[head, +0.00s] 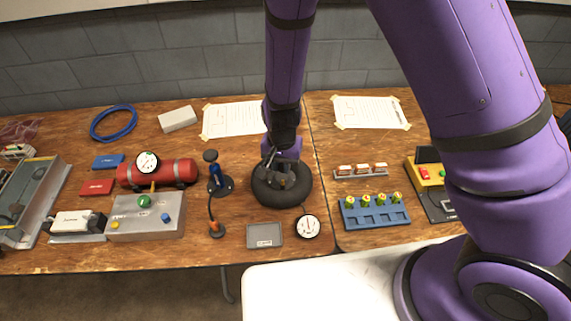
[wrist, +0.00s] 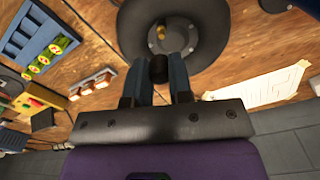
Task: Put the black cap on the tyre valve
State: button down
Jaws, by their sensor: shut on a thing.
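The tyre (head: 281,188) lies flat on the wooden table, and my gripper (head: 277,176) is over it. In the wrist view the tyre (wrist: 208,40) is dark and round, with the brass-coloured tyre valve (wrist: 161,32) standing in its middle. My gripper (wrist: 158,75) is shut on the black cap (wrist: 158,68), which sits between the fingertips. In the wrist view the cap shows below the valve, with a gap between them in the picture. The valve is hidden by my gripper in the head view.
A dial gauge (head: 308,228) and a grey tray (head: 264,235) are near the tyre's front. A blue rack (head: 375,213) and a small rack (head: 361,171) are on the right. A red tank (head: 176,173) is farther left.

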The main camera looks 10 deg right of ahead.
aim_at(283, 181)
jog(key=shift+w+d, duration=0.1)
jog(key=shift+w, duration=0.25)
jog(key=shift+f, duration=2.15)
jog(key=shift+f, duration=1.4)
jog(key=c, duration=0.9)
grip_release()
jog(key=shift+c, duration=0.2)
notch_tip(283, 181, up, 11)
jog(key=shift+f, duration=0.1)
